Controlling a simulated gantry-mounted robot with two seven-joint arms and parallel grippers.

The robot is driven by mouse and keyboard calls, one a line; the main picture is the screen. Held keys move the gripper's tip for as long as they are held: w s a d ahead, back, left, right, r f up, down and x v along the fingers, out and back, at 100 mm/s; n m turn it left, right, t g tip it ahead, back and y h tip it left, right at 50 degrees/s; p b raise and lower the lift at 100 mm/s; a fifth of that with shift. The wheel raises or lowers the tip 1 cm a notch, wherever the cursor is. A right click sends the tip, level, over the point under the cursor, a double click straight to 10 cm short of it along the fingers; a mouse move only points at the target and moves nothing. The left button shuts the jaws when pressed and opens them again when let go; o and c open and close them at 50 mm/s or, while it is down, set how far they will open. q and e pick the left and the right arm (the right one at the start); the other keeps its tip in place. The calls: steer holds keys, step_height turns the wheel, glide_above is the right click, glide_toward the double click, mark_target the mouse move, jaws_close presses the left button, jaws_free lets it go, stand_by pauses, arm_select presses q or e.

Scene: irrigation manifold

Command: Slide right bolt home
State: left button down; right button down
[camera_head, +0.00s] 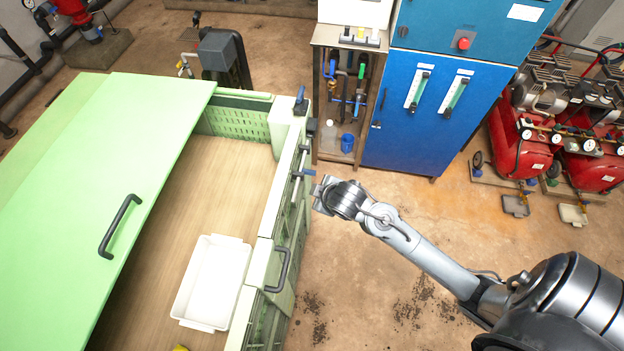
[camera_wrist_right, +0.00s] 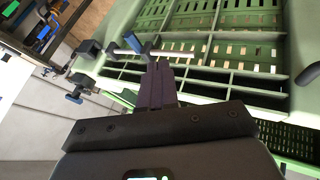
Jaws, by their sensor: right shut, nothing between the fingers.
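The right bolt is a pale rod with a dark blue knob (camera_head: 309,172), mounted on the right side of the green bin (camera_head: 283,215). In the right wrist view the bolt (camera_wrist_right: 128,50) runs across the bin's ribbed side through dark brackets. My right gripper (camera_head: 318,190) is beside that side wall, just below the bolt in the picture. In the wrist view its fingers (camera_wrist_right: 157,75) are together with nothing between them. Their tips are close to the bolt's dark knob; I cannot tell whether they touch. My left gripper is not in view.
A green lid (camera_head: 95,160) with a dark handle lies partly across the bin. A white tray (camera_head: 213,285) sits inside it. A blue cabinet (camera_head: 430,115) stands behind my right gripper. Red compressors (camera_head: 520,140) stand at far right.

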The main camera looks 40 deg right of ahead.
mark_target(307, 171)
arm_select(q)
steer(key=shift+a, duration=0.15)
